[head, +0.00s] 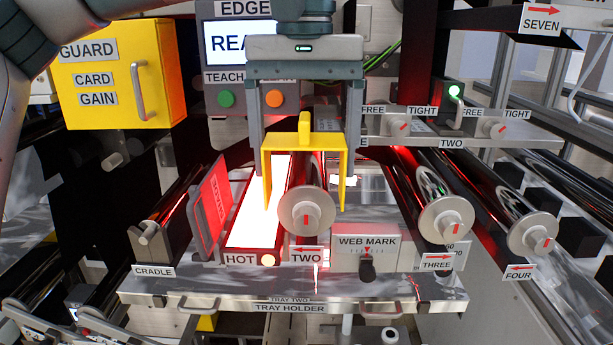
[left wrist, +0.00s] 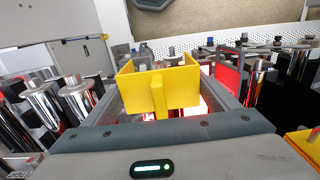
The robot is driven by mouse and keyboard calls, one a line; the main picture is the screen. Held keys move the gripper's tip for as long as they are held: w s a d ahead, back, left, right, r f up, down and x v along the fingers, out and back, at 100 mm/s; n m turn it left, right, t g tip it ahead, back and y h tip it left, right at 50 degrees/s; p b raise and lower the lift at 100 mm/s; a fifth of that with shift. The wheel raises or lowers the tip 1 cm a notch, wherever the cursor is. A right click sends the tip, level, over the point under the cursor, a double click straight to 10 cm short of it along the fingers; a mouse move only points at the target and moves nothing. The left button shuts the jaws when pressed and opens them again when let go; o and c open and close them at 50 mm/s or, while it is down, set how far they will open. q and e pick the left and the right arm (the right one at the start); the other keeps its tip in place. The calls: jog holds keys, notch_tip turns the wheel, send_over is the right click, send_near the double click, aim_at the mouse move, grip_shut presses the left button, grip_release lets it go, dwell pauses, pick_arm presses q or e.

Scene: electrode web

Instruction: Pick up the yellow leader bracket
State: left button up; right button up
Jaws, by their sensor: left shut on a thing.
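The yellow leader bracket (head: 304,142) is a U-shaped piece with a short tab on top and two legs pointing down. In the head view it hangs between the fingers of my left gripper (head: 305,140), above the glowing hot plate and roller two. My left gripper is shut on it, with a finger along each side. In the left wrist view the bracket (left wrist: 160,87) sits between the two fingers (left wrist: 168,92), its tab toward the camera. My right gripper is not in view.
Below are the white-lit HOT plate (head: 262,215), a red panel (head: 211,208), the WEB MARK box (head: 366,245) and rollers with round end discs (head: 305,211). A yellow guard box (head: 118,75) stands left. The EDGE panel (head: 225,95) is behind my gripper.

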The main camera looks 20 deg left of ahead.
aim_at(303, 146)
pick_arm(q)
jog(key=shift+s+d+r+b, duration=0.2)
jog(key=shift+s+r, duration=0.2)
jog(key=shift+s, duration=0.3)
jog(key=shift+s+d+r+b, duration=0.2)
jog(key=shift+s+r, duration=0.25)
jog(key=shift+s, duration=0.2)
jog(key=shift+s+d+r+b, duration=0.2)
jog(key=shift+s+r, duration=0.2)
jog(key=shift+s, duration=0.3)
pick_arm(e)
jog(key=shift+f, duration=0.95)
